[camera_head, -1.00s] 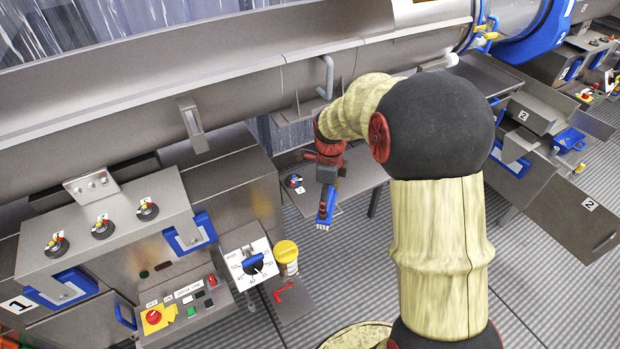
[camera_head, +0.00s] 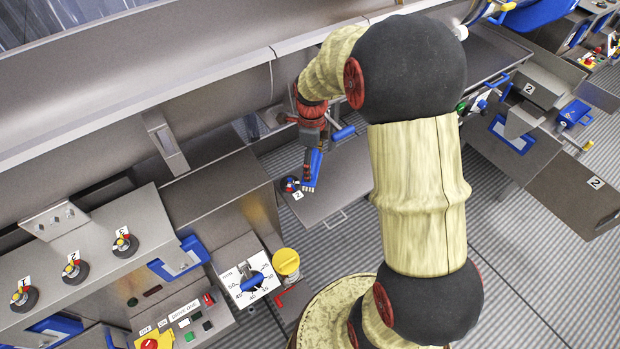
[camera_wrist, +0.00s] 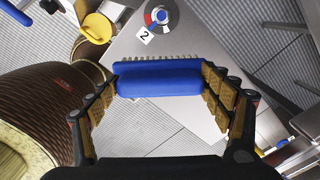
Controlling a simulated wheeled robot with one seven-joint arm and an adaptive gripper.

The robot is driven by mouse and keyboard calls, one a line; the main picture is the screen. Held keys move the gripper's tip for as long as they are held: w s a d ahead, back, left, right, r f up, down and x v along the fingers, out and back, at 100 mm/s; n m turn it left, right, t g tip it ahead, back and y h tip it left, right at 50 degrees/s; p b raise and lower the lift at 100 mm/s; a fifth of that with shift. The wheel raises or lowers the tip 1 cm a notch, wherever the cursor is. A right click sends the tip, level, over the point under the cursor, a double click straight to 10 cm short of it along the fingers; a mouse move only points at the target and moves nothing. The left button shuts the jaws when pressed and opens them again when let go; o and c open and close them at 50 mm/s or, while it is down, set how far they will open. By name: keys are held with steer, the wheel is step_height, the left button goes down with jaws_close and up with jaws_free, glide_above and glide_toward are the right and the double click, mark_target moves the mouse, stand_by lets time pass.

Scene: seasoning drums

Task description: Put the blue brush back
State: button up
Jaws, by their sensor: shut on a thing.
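The blue brush (camera_head: 312,168) is held in my gripper (camera_head: 310,150), above a grey metal shelf (camera_head: 345,178) below the long drum. In the wrist view the blue brush (camera_wrist: 158,80) lies across between the two fingers of my gripper (camera_wrist: 160,88), which press on its ends. Its pale bristles point away from my wrist. A small round dial (camera_wrist: 157,14) with the label "2" shows on the grey surface beyond the brush. In the head view the brush hangs close to the dial (camera_head: 290,184); I cannot tell whether it touches the shelf.
A control cabinet (camera_head: 130,232) with several knobs stands at the left. A yellow-lidded container (camera_head: 286,262) sits beside a dial panel (camera_head: 247,282). The long metal drum (camera_head: 235,95) runs above the shelf. Open grated floor (camera_head: 520,260) lies at the right.

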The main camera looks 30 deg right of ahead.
step_height(320, 180, down, 8)
steer(key=shift+f+b, duration=0.1)
steer(key=shift+b, duration=0.55)
steer(key=o, duration=1.4)
steer(key=shift+f, duration=0.1)
